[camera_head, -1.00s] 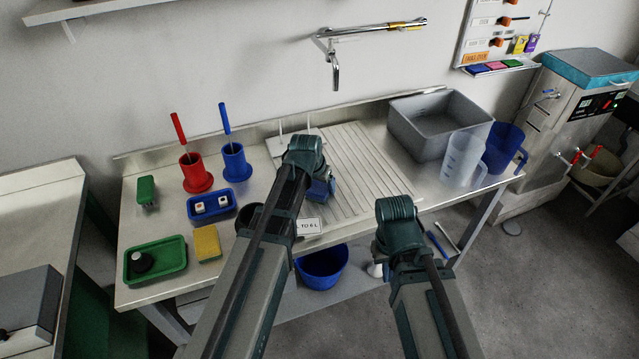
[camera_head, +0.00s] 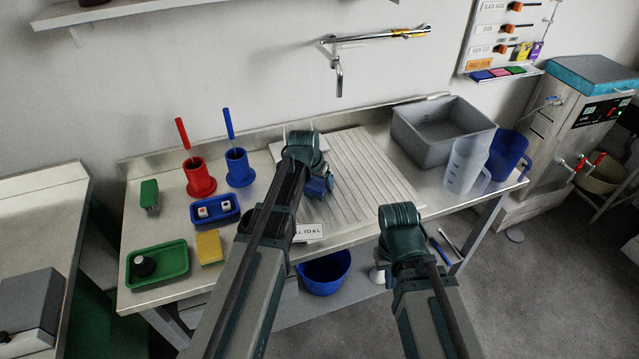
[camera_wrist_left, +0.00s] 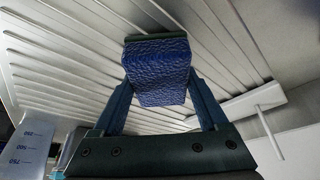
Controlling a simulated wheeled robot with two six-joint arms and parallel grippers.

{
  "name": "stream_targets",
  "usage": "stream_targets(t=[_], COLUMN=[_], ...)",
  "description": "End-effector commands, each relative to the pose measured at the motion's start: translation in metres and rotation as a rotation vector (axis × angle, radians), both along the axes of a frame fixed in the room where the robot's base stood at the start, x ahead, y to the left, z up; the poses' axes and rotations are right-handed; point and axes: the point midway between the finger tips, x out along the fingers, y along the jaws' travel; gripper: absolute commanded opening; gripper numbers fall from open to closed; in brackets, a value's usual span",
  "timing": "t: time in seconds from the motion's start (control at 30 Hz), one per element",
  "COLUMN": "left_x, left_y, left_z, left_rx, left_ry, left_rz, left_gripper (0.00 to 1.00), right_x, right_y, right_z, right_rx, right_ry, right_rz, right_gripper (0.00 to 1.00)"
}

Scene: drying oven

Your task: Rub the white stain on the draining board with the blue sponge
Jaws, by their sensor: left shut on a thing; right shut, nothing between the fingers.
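The ribbed draining board (camera_head: 372,172) lies on the steel bench; its parallel grooves also show in the left wrist view (camera_wrist_left: 60,85). My left gripper (camera_head: 318,186) is over the board's left part. It is shut on the blue sponge (camera_wrist_left: 160,72), which has a thin dark green layer along its far edge. The sponge is at or just above the grooves; contact is hard to tell. I see no white stain; the sponge, gripper or arm may cover it. My right gripper (camera_head: 383,254) is in front of the bench, shut and empty, mostly hidden by its wrist.
A grey basin (camera_head: 418,147) and two jugs (camera_head: 464,165) stand right of the board. Red (camera_head: 199,180) and blue (camera_head: 239,170) brush holders, a blue tray (camera_head: 229,216), a green tray (camera_head: 178,267) and a yellow sponge (camera_head: 209,247) are left. A tap (camera_head: 339,78) hangs above.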

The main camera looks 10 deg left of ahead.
Motion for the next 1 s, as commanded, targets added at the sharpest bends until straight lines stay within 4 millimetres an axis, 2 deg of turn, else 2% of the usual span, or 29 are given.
stream_targets(t=[0.17, 0.73, 1.0], left_x=[0.0, 0.0, 0.0], left_y=[0.0, 0.0, 0.0], left_z=[0.006, 0.059, 0.06], left_rx=[0.0, 0.0, 0.0], left_ry=[0.0, 0.0, 0.0], left_rz=[0.0, 0.0, 0.0], left_gripper=[0.32, 0.32, 0.32], right_x=[0.0, 0.0, 0.0], right_y=[0.0, 0.0, 0.0], right_z=[0.006, 0.059, 0.06], right_rx=[0.0, 0.0, 0.0], right_ry=[0.0, 0.0, 0.0], right_rz=[0.0, 0.0, 0.0], right_gripper=[0.0, 0.0, 0.0])
